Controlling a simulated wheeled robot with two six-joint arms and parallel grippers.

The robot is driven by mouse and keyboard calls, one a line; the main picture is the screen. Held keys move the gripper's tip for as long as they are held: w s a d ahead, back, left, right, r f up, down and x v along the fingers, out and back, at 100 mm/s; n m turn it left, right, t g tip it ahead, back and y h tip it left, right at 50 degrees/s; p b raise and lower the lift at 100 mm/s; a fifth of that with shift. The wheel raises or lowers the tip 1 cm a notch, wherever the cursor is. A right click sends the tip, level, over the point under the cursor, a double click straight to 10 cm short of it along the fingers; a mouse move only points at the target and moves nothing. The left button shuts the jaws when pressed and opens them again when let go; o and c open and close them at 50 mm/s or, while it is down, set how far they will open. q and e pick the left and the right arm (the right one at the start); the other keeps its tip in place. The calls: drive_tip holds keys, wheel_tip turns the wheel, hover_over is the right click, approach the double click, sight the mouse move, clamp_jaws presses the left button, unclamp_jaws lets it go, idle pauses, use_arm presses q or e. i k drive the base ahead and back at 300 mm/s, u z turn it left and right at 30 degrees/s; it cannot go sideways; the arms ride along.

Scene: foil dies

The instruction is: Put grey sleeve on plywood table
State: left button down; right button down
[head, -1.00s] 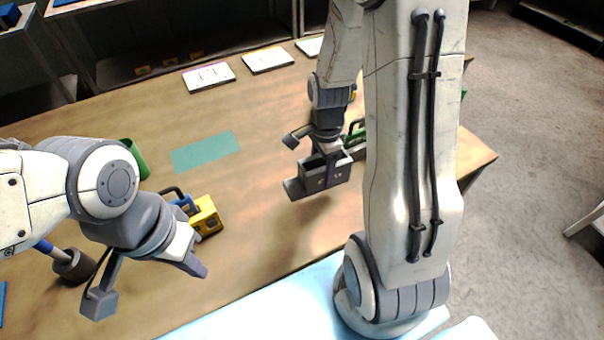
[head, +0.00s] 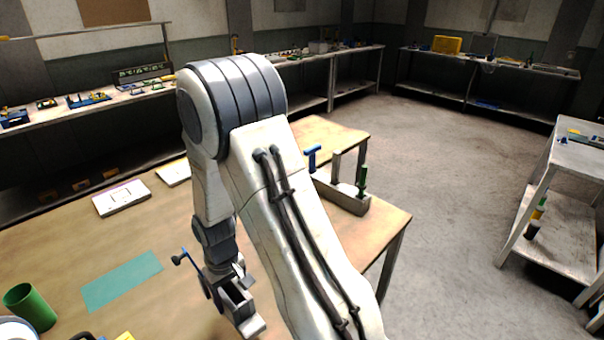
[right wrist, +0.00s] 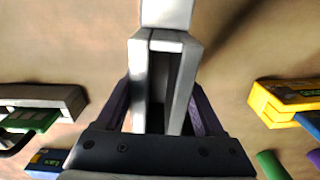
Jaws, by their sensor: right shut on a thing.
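The grey sleeve (right wrist: 188,75) is an open-ended box shape with a pale tongue at its far end. My right gripper (right wrist: 162,115) is shut on it, with one dark finger on each side in the right wrist view. In the head view the right gripper (head: 228,285) holds the sleeve (head: 240,308) over the brown wood-topped table (head: 60,245), which looks like the plywood table. I cannot tell whether the sleeve touches the top. My arm hides part of the table. My left gripper is out of view.
The right wrist view shows a yellow box (right wrist: 285,100) and a grey box (right wrist: 68,98) beside the sleeve. A grey trolley (head: 575,160) stands right.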

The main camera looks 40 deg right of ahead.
sight(322, 133)
drive_tip(key=z, duration=0.8)
drive_tip(key=k, duration=1)
drive_tip(key=z, duration=1.6)
drive_tip(key=i, duration=3.5)
drive_tip(key=u, duration=0.45)
drive_tip(key=i, duration=1.45)
drive_tip(key=u, duration=1.8)
drive_tip(key=i, duration=1.25)
drive_tip(key=u, duration=0.8)
